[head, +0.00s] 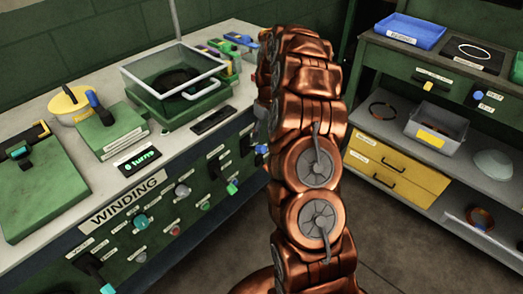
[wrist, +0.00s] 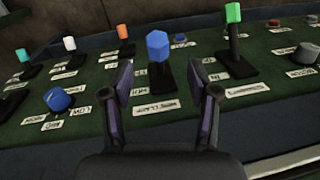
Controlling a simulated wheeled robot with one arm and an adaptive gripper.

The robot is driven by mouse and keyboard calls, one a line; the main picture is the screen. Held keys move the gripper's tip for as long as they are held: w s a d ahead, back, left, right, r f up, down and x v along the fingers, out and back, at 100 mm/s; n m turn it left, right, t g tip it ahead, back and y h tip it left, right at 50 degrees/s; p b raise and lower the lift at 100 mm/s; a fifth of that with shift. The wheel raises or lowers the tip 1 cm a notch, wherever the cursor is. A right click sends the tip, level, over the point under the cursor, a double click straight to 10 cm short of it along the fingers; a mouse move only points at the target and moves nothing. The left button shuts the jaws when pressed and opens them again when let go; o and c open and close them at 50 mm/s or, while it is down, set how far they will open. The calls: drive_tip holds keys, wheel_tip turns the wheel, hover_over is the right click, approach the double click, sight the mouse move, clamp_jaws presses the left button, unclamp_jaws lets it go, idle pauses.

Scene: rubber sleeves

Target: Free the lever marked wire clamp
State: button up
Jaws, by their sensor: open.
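The lever marked wire clamp has a blue knob (wrist: 158,46) on a dark stem and base, and stands on the green panel in the wrist view. Its label (wrist: 156,108), which reads as wire clamp though it is small, lies in front of its base. My gripper (wrist: 160,72) is open, with one finger to the left of the lever and one to the right. The lever shows between the fingertips, and a gap shows on each side; I cannot tell how deep it is between them.
A green-knobbed lever (wrist: 233,12) stands close right of my gripper. An orange lever (wrist: 122,32) and a blue round knob (wrist: 58,99) are to the left. In the head view the winding bench (head: 60,245) is left, and a shelf unit with a yellow drawer box (head: 380,180) is right.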

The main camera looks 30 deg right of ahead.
sight(261, 149)
drive_tip(key=shift+a+f+p, duration=0.2)
drive_tip(key=shift+f+p, duration=0.15)
drive_tip(key=shift+f, duration=1.65)
drive_tip(key=shift+a+f+p, duration=0.2)
drive_tip(key=shift+f+p, duration=0.15)
drive_tip(key=shift+f, duration=1.65)
clamp_jaws()
